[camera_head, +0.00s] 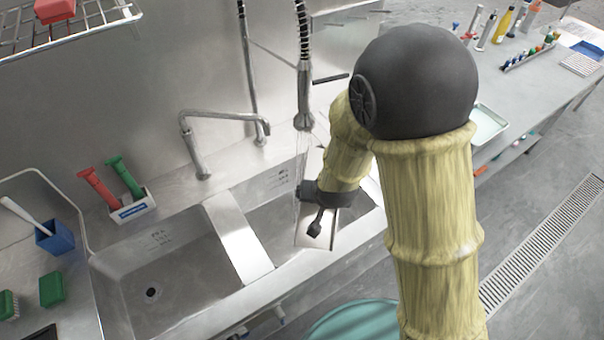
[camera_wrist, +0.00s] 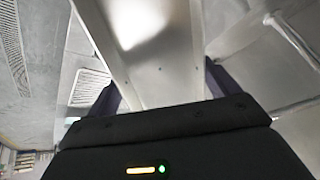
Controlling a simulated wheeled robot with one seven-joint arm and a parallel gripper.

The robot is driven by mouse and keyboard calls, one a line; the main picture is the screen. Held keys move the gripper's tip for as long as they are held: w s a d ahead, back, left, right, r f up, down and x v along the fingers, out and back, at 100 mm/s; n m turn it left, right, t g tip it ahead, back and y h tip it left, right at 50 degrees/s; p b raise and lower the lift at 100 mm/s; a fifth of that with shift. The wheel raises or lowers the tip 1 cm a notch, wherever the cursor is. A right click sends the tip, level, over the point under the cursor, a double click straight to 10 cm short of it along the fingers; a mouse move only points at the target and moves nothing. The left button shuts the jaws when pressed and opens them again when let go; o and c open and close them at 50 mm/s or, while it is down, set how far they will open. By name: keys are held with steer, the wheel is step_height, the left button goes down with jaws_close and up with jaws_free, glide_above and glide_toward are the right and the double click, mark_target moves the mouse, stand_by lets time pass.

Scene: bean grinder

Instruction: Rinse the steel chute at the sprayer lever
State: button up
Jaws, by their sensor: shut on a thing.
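The steel chute (camera_wrist: 145,45) fills the upper middle of the wrist view, between my gripper's two dark fingers. My gripper (camera_wrist: 160,92) is shut on it. In the head view the pale chute (camera_head: 313,168) shows partly behind my wrist, over the right-hand sink basin. My arm and wrist hide the fingertips there. The sprayer head (camera_head: 304,118) hangs from a coiled hose just above the chute. Thin streams of water fall from it toward the chute.
The left basin (camera_head: 165,275) is empty. A swing faucet (camera_head: 225,118) stands behind the sinks. A white holder (camera_head: 133,208) with red and green brushes is on the back left ledge. A blue cup (camera_head: 55,237) stands at far left. A worktop with bottles is at upper right.

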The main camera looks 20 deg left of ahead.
steer(key=shift+s+d+r+p, duration=0.7)
steer(key=shift+s+d+r, duration=0.8)
steer(key=shift+r, duration=0.2)
steer(key=shift+w, duration=0.1)
steer(key=shift+d, duration=0.1)
steer(key=w+d+f+b, duration=0.1)
steer(key=w+d+f, duration=0.4)
steer(key=d+f, duration=0.5)
steer(key=w+d+f+m+b, duration=0.1)
steer(key=w+d+f, duration=0.5)
steer(key=d+f, duration=0.4)
steer(key=shift+d+f+m+h+b, duration=0.15)
steer(key=shift+d+m+h+b, duration=0.2)
steer(key=shift+d, duration=0.5)
